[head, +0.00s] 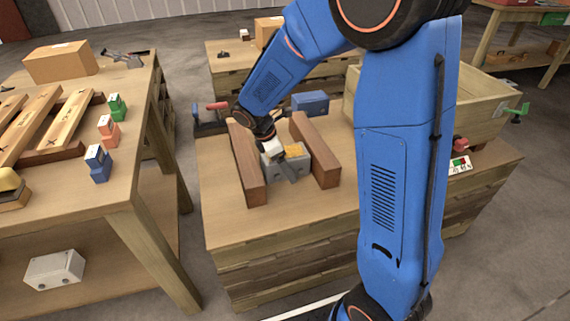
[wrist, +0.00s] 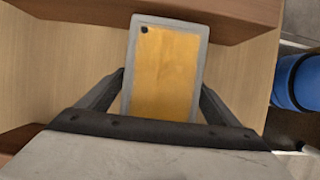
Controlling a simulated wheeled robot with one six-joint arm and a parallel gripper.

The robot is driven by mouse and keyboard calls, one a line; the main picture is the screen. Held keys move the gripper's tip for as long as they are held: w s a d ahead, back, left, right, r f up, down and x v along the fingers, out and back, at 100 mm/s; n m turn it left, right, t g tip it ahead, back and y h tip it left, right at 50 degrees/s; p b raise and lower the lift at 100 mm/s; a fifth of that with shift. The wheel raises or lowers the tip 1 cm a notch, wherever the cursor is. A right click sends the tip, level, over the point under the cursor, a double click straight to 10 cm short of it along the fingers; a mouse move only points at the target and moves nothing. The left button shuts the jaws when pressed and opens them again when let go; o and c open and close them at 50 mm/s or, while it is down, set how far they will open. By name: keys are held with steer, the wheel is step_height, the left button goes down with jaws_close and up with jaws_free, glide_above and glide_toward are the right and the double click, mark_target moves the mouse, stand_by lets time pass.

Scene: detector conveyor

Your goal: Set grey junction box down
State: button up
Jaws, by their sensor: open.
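The grey junction box (head: 292,163) sits on the wooden workbench between two brown wooden blocks, the left block (head: 247,163) and the right block (head: 315,150). It has a yellow-orange top face with a small dark spot, seen in the wrist view (wrist: 165,72). My gripper (head: 283,168) is at the box. In the wrist view the fingers (wrist: 162,92) are open, one on each side of the box's near part. The near end of the box is hidden behind my gripper's body.
A blue box (head: 310,102) and a red-handled tool (head: 217,106) lie behind the blocks. A large wooden crate (head: 480,100) stands at the right of the bench. The bench's front part (head: 290,225) is clear. A side table (head: 125,165) with small coloured parts stands left.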

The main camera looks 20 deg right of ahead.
steer(key=v, duration=1.2)
steer(key=shift+r, duration=0.15)
